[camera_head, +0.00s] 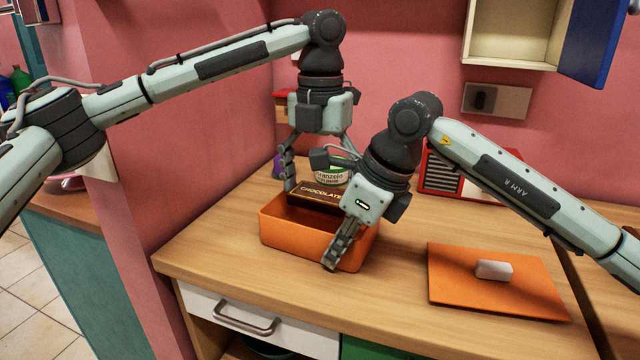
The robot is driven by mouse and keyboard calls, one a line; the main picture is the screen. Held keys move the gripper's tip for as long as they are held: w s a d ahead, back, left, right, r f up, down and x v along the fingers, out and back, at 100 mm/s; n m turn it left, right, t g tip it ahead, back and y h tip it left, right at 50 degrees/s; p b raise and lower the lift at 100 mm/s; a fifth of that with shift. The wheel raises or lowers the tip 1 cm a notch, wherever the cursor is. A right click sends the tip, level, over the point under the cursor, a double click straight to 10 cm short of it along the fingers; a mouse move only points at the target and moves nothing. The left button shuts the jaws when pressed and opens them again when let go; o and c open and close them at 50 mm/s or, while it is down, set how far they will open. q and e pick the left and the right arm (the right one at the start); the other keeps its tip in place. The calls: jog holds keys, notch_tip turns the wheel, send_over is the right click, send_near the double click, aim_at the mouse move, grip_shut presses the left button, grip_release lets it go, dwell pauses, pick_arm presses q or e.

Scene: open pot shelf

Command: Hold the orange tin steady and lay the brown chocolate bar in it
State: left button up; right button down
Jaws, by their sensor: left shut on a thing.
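The orange tin (290,236) stands open on the wooden counter. The brown chocolate bar (316,190), with lettering on its side, is at the tin's back part, around rim height. I cannot tell whether it touches the tin's floor. My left gripper (310,178) comes down from above and is shut on the bar; its right finger is partly hidden. My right gripper (342,246) points down at the tin's front right wall, with a finger in front of that wall. Its other finger is not clearly seen, so I cannot tell whether it grips the wall.
An orange lid (457,284) with a white block-shaped handle (494,270) lies to the right of the tin. Behind the tin stand a labelled round container (331,176) and a red slatted box (440,173). The pink wall (205,130) is close on the left.

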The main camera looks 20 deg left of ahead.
pick_arm(q)
jog(key=shift+f, duration=3.35)
jog(key=o, duration=1.1)
jog(key=shift+c, duration=0.2)
notch_tip(320, 180, up, 12)
pick_arm(e)
jog(key=c, duration=1.6)
grip_release()
jog(key=shift+c, duration=0.2)
